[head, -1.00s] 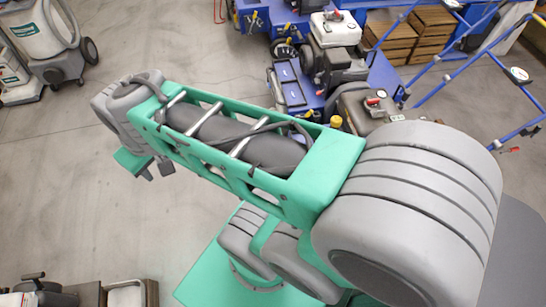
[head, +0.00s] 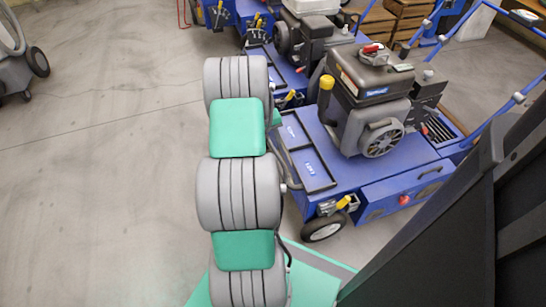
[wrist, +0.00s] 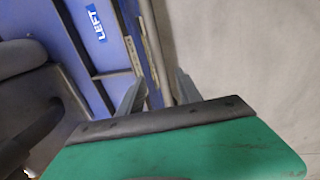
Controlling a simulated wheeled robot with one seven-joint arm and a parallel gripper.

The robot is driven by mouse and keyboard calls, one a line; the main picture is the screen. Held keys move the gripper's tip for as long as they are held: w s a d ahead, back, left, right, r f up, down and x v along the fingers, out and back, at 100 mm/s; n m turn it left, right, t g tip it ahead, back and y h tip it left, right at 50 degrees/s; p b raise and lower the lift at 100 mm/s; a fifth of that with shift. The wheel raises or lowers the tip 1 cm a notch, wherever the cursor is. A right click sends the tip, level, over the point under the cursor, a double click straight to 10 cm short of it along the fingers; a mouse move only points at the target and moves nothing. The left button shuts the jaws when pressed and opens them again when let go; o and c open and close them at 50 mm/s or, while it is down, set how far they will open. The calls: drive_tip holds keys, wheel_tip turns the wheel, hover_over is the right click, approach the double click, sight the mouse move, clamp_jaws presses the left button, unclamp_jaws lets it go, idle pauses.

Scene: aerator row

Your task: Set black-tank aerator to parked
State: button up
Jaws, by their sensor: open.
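The black-tank aerator (head: 375,75) stands right of centre in the head view, with a black tank and engine on a blue deck. A red-handled part (head: 372,48) sits on top of the tank. A yellow-capped post (head: 326,90) rises beside the engine, and a yellow handle (head: 345,202) sits low at the near corner. My arm hides the gripper's fingers in the head view.
Another aerator with a white tank (head: 313,6) stands close behind. Blue handlebars (head: 500,112) extend right, and wooden crates (head: 410,18) stand at the back. A grey machine (head: 18,65) is at the far left. The floor (head: 100,170) on the left is open.

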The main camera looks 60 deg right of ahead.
sight(273, 151)
drive_tip(key=f, duration=0.2)
drive_tip(key=f+b, duration=0.1)
drive_tip(key=f, duration=0.1)
drive_tip(key=f+b, duration=0.1)
drive_tip(key=f, duration=0.1)
drive_tip(key=shift+s+d, duration=0.4)
clamp_jaws()
idle(0.9)
